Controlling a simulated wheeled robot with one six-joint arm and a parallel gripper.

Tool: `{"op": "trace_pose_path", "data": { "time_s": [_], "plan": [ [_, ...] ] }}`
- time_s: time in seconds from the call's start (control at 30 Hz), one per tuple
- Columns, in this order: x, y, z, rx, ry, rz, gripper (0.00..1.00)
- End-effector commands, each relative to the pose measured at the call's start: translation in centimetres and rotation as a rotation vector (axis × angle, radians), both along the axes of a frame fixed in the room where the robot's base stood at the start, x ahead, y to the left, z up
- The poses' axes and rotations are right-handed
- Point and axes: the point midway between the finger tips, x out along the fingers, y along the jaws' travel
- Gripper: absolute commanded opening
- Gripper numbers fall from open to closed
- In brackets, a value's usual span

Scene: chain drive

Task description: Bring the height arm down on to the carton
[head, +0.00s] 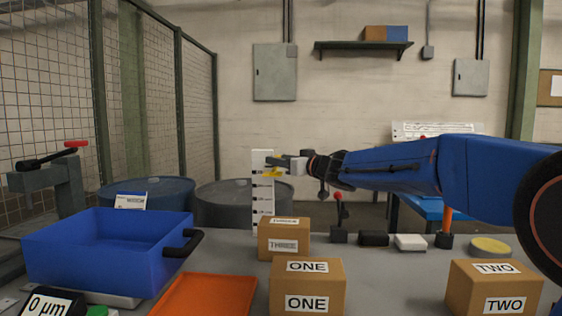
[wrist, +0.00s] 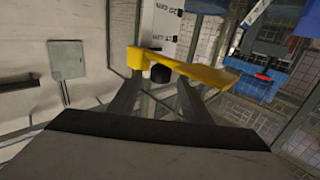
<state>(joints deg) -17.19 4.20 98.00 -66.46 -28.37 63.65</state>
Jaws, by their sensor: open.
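The yellow height arm (head: 271,174) is on the white marked post (head: 262,206), well above the carton labelled THREE (head: 284,243). A clear gap shows between them. In the wrist view the yellow height arm (wrist: 205,76) crosses in front of my fingers and carries a black knob (wrist: 160,74). My gripper (head: 277,163) is open at the height arm, near the upper part of the post. In the wrist view the fingers of my gripper (wrist: 157,88) stand on either side of the knob; I cannot tell whether they touch it.
Cartons labelled ONE (head: 307,290) and TWO (head: 495,289) stand nearer on the bench. A blue bin (head: 108,262) and an orange tray (head: 205,297) are at left. A red-knobbed lever (head: 339,222) and small blocks stand right of the post. Bare bench lies between ONE and TWO.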

Motion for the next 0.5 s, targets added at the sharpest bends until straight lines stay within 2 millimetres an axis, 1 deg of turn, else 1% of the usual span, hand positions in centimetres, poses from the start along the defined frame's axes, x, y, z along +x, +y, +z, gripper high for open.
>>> {"op": "trace_pose_path", "data": {
  "time_s": [0.23,0.27,0.3,0.37,0.4,0.43,0.5],
  "plan": [
    [0.06,0.05,0.01,0.0,0.0,0.0,0.44],
    [0.06,0.05,0.01,0.0,0.0,0.0,0.42],
    [0.06,0.05,0.0,0.0,0.0,0.0,0.32],
    [0.05,0.05,0.01,0.0,0.0,0.0,0.18],
    [0.05,0.05,0.0,0.0,0.0,0.0,0.09],
    [0.05,0.05,0.0,0.0,0.0,0.0,0.01],
    [0.05,0.05,0.0,0.0,0.0,0.0,0.0]
  ]
}}
